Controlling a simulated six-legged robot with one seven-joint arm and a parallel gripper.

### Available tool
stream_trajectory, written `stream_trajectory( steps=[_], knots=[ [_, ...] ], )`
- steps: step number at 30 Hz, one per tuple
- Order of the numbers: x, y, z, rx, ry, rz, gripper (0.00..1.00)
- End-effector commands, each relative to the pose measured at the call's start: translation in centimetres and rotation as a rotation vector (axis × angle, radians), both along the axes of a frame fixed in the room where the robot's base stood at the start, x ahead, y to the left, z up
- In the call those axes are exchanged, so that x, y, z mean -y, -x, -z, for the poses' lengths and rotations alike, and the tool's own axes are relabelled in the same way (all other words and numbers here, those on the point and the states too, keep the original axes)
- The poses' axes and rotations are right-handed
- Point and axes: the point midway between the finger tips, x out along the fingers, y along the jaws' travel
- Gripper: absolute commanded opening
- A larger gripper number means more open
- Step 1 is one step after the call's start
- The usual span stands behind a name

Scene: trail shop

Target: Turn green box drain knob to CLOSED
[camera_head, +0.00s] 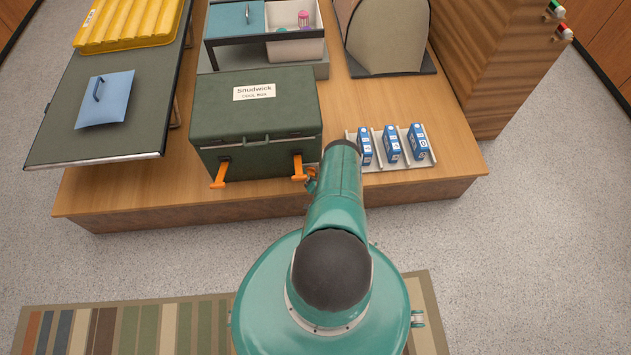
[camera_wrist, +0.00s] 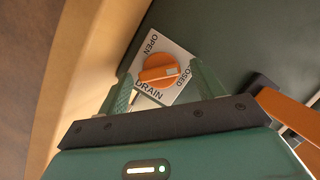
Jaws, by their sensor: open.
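The green box (camera_head: 255,135) stands on the wooden platform in the head view, lid shut. Its round orange drain knob (camera_wrist: 155,68) shows in the wrist view, on a white label plate (camera_wrist: 168,46) marked OPEN, CLOSED and DRAIN. A pale mark sits on the knob's right side, towards the CLOSED word; I cannot tell how exactly it lines up. My gripper (camera_wrist: 164,77) is open, with a green finger on each side of the knob. I cannot tell whether either finger touches it. In the head view my arm hides the gripper and the knob.
An orange latch (camera_head: 220,174) hangs on the box's front left and another (camera_head: 299,168) at the front right, close to my arm. Blue cartons (camera_head: 391,144) stand in a white rack (camera_head: 398,165) right of my arm. A dark table (camera_head: 60,125) stands left.

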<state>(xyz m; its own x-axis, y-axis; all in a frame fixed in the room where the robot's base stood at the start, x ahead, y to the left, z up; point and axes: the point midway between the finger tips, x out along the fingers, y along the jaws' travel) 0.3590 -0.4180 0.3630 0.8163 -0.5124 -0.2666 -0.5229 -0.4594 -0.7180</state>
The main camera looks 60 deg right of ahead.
Motion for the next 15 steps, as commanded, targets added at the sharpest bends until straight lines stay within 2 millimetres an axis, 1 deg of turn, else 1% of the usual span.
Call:
stream_trajectory(
  steps=[5, 15],
  knots=[
    [-1.0, 1.8, -0.6, -0.001, -0.002, 0.001, 0.67],
    [-4.9, 7.9, -2.5, -0.003, -0.003, 0.001, 0.67]
  ],
)
